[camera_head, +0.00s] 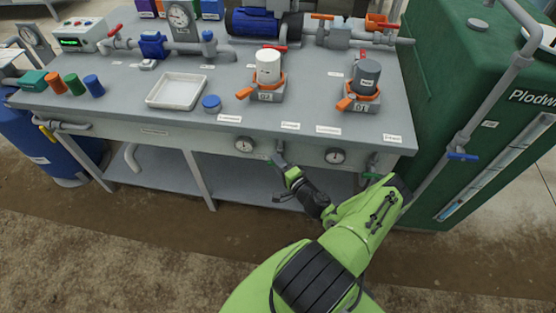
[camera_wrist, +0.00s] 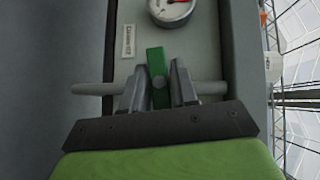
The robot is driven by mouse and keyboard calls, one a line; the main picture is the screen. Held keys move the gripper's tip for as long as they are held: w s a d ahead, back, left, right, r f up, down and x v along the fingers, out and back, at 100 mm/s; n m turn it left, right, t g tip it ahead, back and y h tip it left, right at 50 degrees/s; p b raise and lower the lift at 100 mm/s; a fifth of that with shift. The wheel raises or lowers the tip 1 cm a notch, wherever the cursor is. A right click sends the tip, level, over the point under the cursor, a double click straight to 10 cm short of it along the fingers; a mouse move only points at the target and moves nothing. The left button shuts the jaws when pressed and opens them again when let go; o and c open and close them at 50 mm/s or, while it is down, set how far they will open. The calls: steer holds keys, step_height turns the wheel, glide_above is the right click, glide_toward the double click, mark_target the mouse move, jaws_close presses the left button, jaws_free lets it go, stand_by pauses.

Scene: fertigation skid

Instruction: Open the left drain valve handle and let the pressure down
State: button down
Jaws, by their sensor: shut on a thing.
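The left drain valve (camera_head: 279,148) hangs at the bench's front edge, right of the left pressure gauge (camera_head: 244,145). In the wrist view its green handle (camera_wrist: 156,64) stands between my two fingers and crosses the grey pipe (camera_wrist: 95,88) at about a right angle. My gripper (camera_wrist: 158,85) is shut on this handle. In the head view my gripper (camera_head: 280,160) is at the valve and hides most of the handle. The gauge also shows at the top of the wrist view (camera_wrist: 172,9), partly cut off; its reading is too small to tell.
A second gauge (camera_head: 335,156) and a second drain valve with a green handle (camera_head: 372,175) are to the right on the bench front. The green tank (camera_head: 470,110) stands at the right. Filter housings, a white tray (camera_head: 178,91) and pipes are on the bench top.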

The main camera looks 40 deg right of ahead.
steer(key=g+p, duration=0.1)
steer(key=p, duration=0.1)
steer(key=n+g+p, duration=0.1)
steer(key=p, duration=0.1)
steer(key=shift+r+n, duration=0.3)
steer(key=shift+r, duration=0.1)
steer(key=n+g+p, duration=0.1)
steer(key=g+p, duration=0.1)
steer(key=p, duration=0.2)
steer(key=shift+n+h, duration=0.3)
steer(key=n+g+h+p, duration=0.2)
steer(key=g+p, duration=0.2)
steer(key=p, duration=0.3)
steer(key=shift+n, duration=0.4)
steer(key=g+p, duration=0.1)
steer(key=p, duration=0.1)
steer(key=n+g+h+p, duration=0.1)
steer(key=p, duration=0.2)
steer(key=shift+a+f+g, duration=0.15)
steer(key=shift+g, duration=0.15)
steer(key=shift+s+f+n+g+h+p, duration=0.1)
steer(key=shift+f+n+g+h+p, duration=0.15)
steer(key=shift+n+g+h+p, duration=0.3)
steer(key=shift+s+f, duration=0.15)
steer(key=c, duration=1.2)
jaws_free()
steer(key=shift+o, duration=0.8)
steer(key=shift+w, duration=0.2)
